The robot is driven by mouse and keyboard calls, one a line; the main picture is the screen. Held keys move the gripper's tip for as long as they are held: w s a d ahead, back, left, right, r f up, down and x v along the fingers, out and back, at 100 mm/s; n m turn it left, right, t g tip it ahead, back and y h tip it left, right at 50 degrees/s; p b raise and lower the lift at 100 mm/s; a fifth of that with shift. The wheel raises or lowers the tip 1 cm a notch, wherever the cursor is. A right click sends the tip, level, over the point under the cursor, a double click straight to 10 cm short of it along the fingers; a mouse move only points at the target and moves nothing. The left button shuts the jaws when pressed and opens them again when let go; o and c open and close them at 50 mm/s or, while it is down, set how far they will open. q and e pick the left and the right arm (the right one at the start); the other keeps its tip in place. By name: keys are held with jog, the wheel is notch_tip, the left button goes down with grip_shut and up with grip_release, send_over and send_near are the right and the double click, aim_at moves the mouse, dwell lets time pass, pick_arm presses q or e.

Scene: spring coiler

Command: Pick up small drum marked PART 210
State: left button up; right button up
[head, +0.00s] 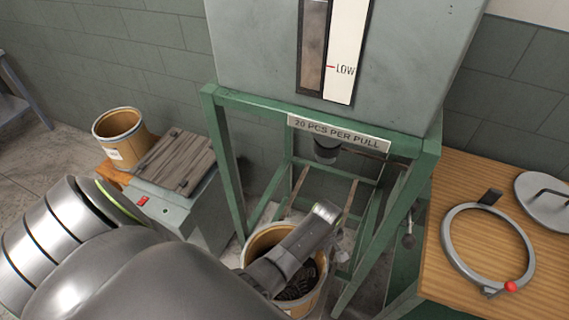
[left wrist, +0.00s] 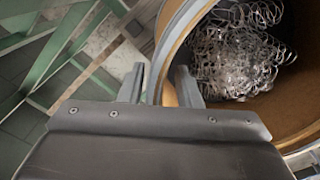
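A small tan drum (head: 258,240) with a pale rim stands under the green frame, holding a tangle of wire springs. The drum and springs (left wrist: 235,50) fill the right of the left wrist view. No PART 210 marking is readable on it. My left gripper (head: 335,254) is over the drum's right side in the head view. In the left wrist view its two fingers (left wrist: 160,80) are apart, with the drum wall (left wrist: 163,50) showing between them. I see no firm contact. Another tan drum (head: 118,136) with an unreadable white label stands at the left. My right gripper is not in view.
A grey hopper (head: 250,50) with a LOW gauge sits on the green frame (head: 228,160), whose legs stand close around the small drum. A wooden table (head: 455,215) at right bears a clamp ring (head: 447,240) and a grey lid (head: 545,205). A grey cabinet (head: 185,218) stands left.

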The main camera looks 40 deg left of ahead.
pick_arm(q)
grip_shut()
dwell(1.4)
